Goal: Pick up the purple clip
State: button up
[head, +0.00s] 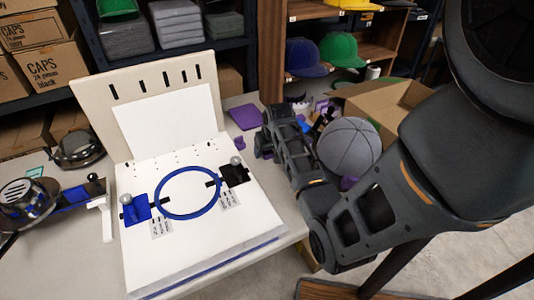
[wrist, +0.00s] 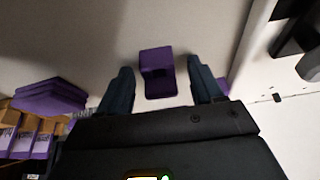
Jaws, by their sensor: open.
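The purple clip (wrist: 156,72) is a small block with a notch, lying on the pale table top in the wrist view. My gripper (wrist: 160,80) is open, with one dark blue finger on each side of the clip. Gaps show between the clip and both fingers; nothing is held. I cannot tell the height of the fingertips over the table.
A white board (head: 190,242) with a blue hoop (head: 160,196) stands left of my arm. A grey ball-like cap (head: 349,147) and an open cardboard box (head: 372,104) are to the right.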

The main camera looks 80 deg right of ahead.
jog(key=shift+c, duration=0.2)
jog(key=c, duration=1)
jog(key=shift+d+r, duration=0.1)
notch_tip(320, 180, up, 18)
dwell(0.3)
